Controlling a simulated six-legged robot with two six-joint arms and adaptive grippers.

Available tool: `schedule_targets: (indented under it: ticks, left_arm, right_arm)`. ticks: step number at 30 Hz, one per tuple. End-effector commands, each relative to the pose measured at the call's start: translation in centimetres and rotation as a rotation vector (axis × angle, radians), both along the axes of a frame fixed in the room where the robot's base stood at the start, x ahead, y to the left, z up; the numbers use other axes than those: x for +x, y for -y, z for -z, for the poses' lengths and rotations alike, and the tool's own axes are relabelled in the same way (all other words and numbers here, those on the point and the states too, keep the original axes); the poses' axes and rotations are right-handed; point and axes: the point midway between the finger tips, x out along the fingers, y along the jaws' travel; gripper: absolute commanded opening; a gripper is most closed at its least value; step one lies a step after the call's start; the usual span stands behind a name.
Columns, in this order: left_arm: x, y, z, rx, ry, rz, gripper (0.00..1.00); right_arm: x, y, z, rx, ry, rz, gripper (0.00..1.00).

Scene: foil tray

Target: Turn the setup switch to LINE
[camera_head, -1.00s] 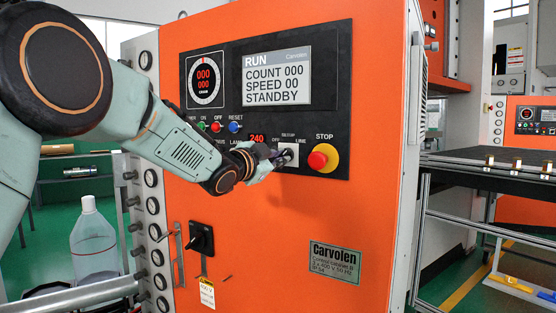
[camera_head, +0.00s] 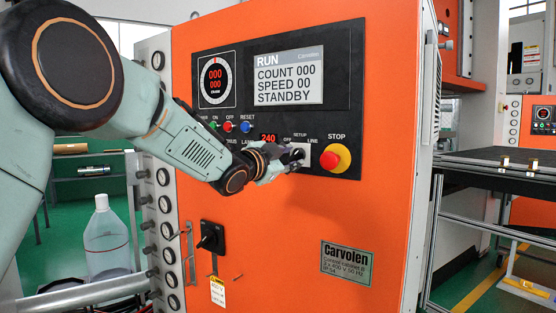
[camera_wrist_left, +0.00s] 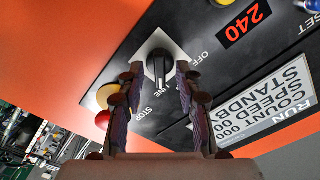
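The setup switch (camera_wrist_left: 158,68) is a black knob on a pale square plate. It also shows in the head view (camera_head: 299,155), partly covered by my fingers. The labels OFF, SETUP and LINE stand around it. In the wrist view the knob's long grip runs up and down, its lower end beside the word LINE. My left gripper (camera_head: 290,160) is at the switch. In the wrist view its two fingers (camera_wrist_left: 159,75) are apart, one on each side of the knob, with gaps showing. Whether either touches it is hard to tell. My right gripper is not in view.
A red stop button on a yellow base (camera_head: 335,158) sits just right of the switch. Red, green and blue buttons (camera_head: 229,127) are to the upper left. The display (camera_head: 288,79) reads RUN and STANDBY. A black rotary handle (camera_head: 211,238) is lower on the orange cabinet (camera_head: 290,275).

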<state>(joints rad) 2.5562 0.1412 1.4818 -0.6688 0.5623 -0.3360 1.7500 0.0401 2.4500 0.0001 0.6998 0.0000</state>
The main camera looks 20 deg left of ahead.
Motion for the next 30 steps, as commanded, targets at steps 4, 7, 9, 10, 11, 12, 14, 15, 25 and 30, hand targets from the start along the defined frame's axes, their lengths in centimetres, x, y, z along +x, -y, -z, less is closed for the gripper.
schedule_targets:
  ticks: [4,7,9,10,11,12,14,15,25,30]
  left_arm:
    - [-1.7,-0.5,-0.1,-0.003,0.001,-0.001,0.35]
    - [-3.2,-0.9,-0.2,-0.003,0.001,-0.001,0.35]
    - [-4.3,-1.2,-0.1,-0.004,0.001,-0.001,0.35]
    - [-4.8,-1.3,-0.2,-0.004,0.003,-0.001,0.35]
    - [-5.3,-1.5,-0.2,-0.005,0.002,-0.001,0.35]
    - [-6.0,-1.7,-0.2,-0.005,0.002,-0.001,0.35]
    - [-6.9,-1.8,-0.2,-0.004,0.003,0.001,0.35]
    - [-7.6,-2.1,-0.1,-0.006,0.002,-0.001,0.35]
    - [-10.9,-3.0,-0.1,-0.002,0.003,-0.001,0.35]
    - [-11.2,-3.0,-0.1,-0.001,0.002,0.001,0.35]
  right_arm:
    - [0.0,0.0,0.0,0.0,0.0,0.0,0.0]
    - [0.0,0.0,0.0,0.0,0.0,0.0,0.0]
    - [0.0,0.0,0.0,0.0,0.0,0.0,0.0]
    - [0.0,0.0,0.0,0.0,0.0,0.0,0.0]
    - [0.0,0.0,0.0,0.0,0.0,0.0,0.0]
    - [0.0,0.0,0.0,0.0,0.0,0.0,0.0]
    - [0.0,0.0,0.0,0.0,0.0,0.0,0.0]
    - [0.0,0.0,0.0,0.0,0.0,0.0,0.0]
    - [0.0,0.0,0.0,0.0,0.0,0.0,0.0]
    - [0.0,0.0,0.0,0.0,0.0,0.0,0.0]
